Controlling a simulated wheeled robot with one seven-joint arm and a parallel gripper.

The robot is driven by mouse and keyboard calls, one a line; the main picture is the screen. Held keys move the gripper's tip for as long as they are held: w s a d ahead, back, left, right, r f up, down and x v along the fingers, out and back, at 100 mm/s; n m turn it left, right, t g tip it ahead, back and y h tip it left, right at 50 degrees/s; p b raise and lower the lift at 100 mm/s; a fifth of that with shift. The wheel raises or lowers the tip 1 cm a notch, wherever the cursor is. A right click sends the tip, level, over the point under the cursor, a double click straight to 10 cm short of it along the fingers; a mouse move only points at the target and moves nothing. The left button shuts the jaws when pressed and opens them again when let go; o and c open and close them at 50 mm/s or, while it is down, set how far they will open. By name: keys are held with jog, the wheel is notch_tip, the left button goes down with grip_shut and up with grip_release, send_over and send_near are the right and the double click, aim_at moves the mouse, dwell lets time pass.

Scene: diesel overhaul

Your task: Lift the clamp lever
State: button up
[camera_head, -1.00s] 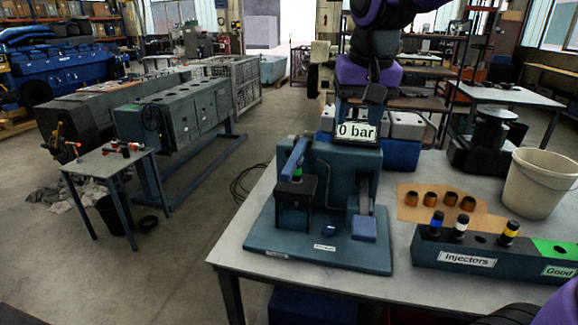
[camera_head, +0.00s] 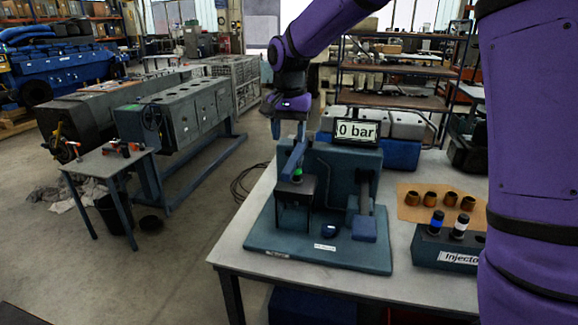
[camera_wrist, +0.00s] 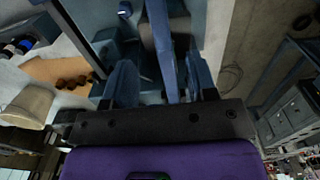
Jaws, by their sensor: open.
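The blue clamp lever (camera_head: 293,161) slants up from the clamp on the test stand (camera_head: 313,250), over a dark block with a green-topped part (camera_head: 297,177). My gripper (camera_head: 290,133) is open and points down at the lever's upper end. In the wrist view, a long blue bar that looks like the lever (camera_wrist: 161,40) runs between the two blue fingers of my gripper (camera_wrist: 162,82). I cannot tell whether the fingers touch it.
A "0 bar" display (camera_head: 356,131) stands behind the stand. An injector rack (camera_head: 440,247) and several brass sleeves on a brown mat (camera_head: 412,209) lie to the right. My purple arm hides the table's right side.

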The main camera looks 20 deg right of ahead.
aim_at(289, 166)
notch_tip(289, 166, down, 9)
jog(key=shift+f, duration=0.1)
dwell(0.3)
grip_shut()
